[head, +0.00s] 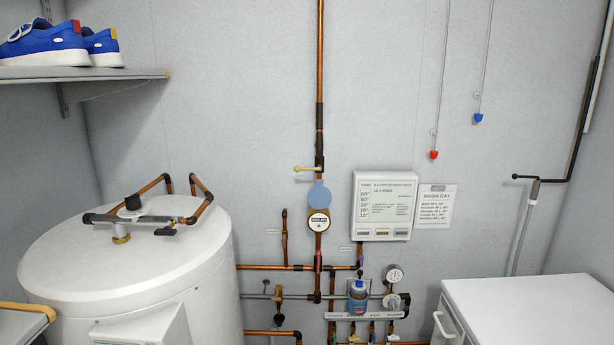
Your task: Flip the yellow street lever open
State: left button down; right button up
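The yellow lever (306,169) sits on the vertical copper pipe (320,60) on the back wall, just above a round blue cover (319,193) and a water meter (319,222). The lever lies about level, crosswise to the pipe, with its knobbed end pointing left. Neither of my grippers is in view, and nothing touches the lever.
A white tank (130,265) with pipe fittings on top stands at the left, under a shelf (90,73) with blue shoes. A control box (384,205) hangs right of the meter. A white appliance (535,305) stands at the right. The wall around the lever is clear.

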aim_at(297, 169)
jog(key=i+z, duration=0.1)
jog(key=z, duration=0.85)
jog(key=i+j+z, duration=0.1)
jog(key=z, duration=0.4)
jog(key=j+z, duration=0.15)
jog(key=z, duration=0.3)
jog(key=i+j+z, duration=0.1)
jog(key=z, duration=0.4)
jog(key=j+z, duration=0.15)
jog(key=z, duration=0.3)
jog(key=j+z, duration=0.3)
jog(key=z, duration=0.15)
jog(key=j+z, duration=0.45)
jog(key=j+u, duration=0.1)
jog(key=u, duration=0.85)
jog(key=i+u, duration=0.1)
jog(key=u, duration=0.4)
jog(key=i+j+u, duration=0.1)
jog(key=u, duration=0.85)
jog(key=i+u, duration=0.1)
jog(key=u, duration=0.85)
jog(key=i+l+u, duration=0.1)
jog(key=u, duration=0.4)
